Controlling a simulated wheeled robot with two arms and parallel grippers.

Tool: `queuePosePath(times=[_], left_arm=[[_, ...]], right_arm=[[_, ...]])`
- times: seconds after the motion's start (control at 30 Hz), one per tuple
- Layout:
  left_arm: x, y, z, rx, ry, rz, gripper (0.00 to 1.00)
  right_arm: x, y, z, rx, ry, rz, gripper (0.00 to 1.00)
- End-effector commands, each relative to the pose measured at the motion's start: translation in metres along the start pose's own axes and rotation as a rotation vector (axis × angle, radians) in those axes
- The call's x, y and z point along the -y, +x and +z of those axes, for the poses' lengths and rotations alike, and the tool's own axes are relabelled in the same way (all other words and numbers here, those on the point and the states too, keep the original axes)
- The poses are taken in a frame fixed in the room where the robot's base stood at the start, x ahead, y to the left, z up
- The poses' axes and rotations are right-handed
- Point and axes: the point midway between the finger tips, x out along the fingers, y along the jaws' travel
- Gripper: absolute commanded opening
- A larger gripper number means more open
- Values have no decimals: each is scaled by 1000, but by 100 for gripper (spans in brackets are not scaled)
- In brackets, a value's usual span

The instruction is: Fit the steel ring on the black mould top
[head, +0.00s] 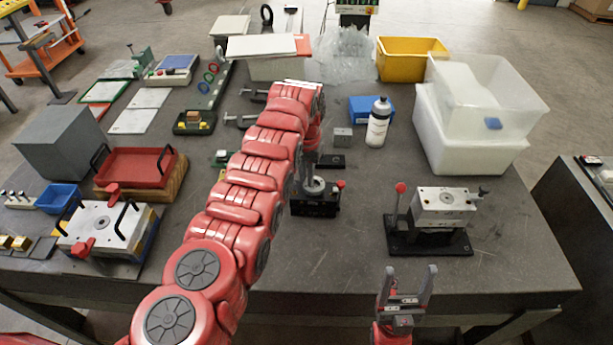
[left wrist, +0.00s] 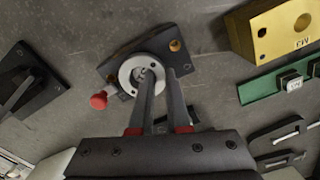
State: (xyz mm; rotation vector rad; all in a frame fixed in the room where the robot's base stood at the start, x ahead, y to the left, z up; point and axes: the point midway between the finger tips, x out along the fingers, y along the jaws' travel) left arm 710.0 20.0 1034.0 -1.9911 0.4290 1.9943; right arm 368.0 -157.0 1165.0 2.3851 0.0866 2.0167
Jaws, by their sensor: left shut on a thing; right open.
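The steel ring (left wrist: 129,78) is a pale thick ring with a round hole. It lies over the black mould top (left wrist: 160,43), which has a red-knobbed lever and a brass fitting. In the head view the ring (head: 314,187) is at the upper face of the black mould top (head: 313,208). My left gripper (left wrist: 157,72) is shut on the ring's wall, one finger at the hole and one outside. In the head view the left gripper (head: 312,175) is partly hidden by my arm. I cannot tell whether the ring rests fully. My right gripper (head: 405,272) is open and empty at the front edge.
A silver mould (head: 440,205) on a black plate stands at right. Another silver mould with handles (head: 98,224) and a red tray (head: 135,168) are at left. A white bottle (head: 378,125) and clear bins (head: 470,145) stand behind. The table's front middle is clear.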

Motion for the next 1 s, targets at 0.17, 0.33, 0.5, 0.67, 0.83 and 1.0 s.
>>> queuePosePath(times=[0.17, 0.33, 0.5, 0.67, 0.83, 1.0], left_arm=[[0, -6, 0, -2, 0, 0, 0], [0, -12, -1, -2, 0, 0, 0], [0, -12, 0, -2, 0, 0, 0], [0, -12, 0, -2, 0, 0, 29], [0, -12, 0, -2, 0, 0, 50], [0, -12, 0, -1, 0, 0, 50]], right_arm=[[0, 0, 0, 0, 0, 0, 71], [0, 0, 0, 0, 0, 0, 71], [0, 0, 0, 0, 0, 0, 71], [0, 0, 0, 0, 0, 0, 71], [0, 0, 0, 0, 0, 0, 71], [0, 0, 0, 0, 0, 0, 71]])
